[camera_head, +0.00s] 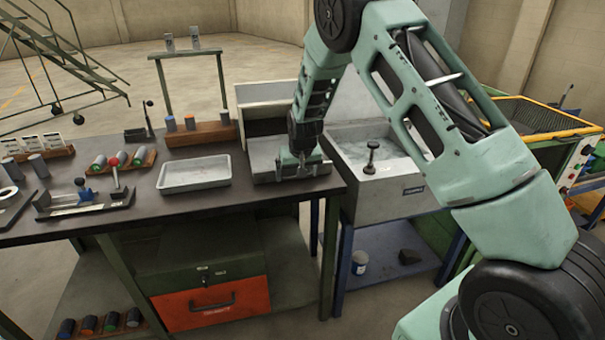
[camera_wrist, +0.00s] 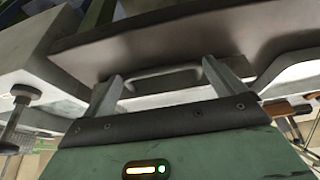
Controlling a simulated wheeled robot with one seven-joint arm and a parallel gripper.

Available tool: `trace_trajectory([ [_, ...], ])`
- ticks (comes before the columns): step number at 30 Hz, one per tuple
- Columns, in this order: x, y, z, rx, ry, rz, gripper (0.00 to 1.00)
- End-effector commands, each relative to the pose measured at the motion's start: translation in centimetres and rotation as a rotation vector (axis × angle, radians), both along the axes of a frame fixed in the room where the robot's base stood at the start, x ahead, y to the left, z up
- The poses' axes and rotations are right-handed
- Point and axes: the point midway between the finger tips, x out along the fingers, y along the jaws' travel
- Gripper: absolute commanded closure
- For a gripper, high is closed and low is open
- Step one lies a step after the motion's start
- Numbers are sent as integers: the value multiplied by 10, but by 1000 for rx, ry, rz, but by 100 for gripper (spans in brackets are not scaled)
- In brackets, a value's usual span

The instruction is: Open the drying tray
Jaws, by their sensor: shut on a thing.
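The drying tray (camera_head: 262,162) is a grey metal tray at the right end of the dark workbench. It sticks out toward the front from a pale housing (camera_head: 265,94), and part of its inside shows. My gripper (camera_head: 301,166) comes down from above at the tray's front. In the wrist view, the two fingers of my gripper (camera_wrist: 168,88) stand on either side of the tray's grey bar handle (camera_wrist: 160,77), shut on it. My arm hides part of the tray and housing in the head view.
A water-filled sink (camera_head: 385,195) stands close on the right, with an upright knobbed rod (camera_head: 371,157). A shallow white tray (camera_head: 195,173) lies left on the bench (camera_head: 140,210). Racks of cylinders and a small fixture (camera_head: 84,198) lie farther left. A red drawer (camera_head: 211,304) is below.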

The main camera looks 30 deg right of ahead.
Motion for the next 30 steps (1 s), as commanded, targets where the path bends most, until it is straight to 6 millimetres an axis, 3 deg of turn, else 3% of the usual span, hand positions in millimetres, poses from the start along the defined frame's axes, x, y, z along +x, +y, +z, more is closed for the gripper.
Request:
trace_trajectory([
  [12, 2, 1, 1, -1, -2, 1, 46],
  [13, 2, 1, 1, -1, -2, 1, 0],
  [23, 0, 2, 5, -1, -3, 0, 0],
  [30, -13, 6, 42, -1, -7, 2, 0],
])
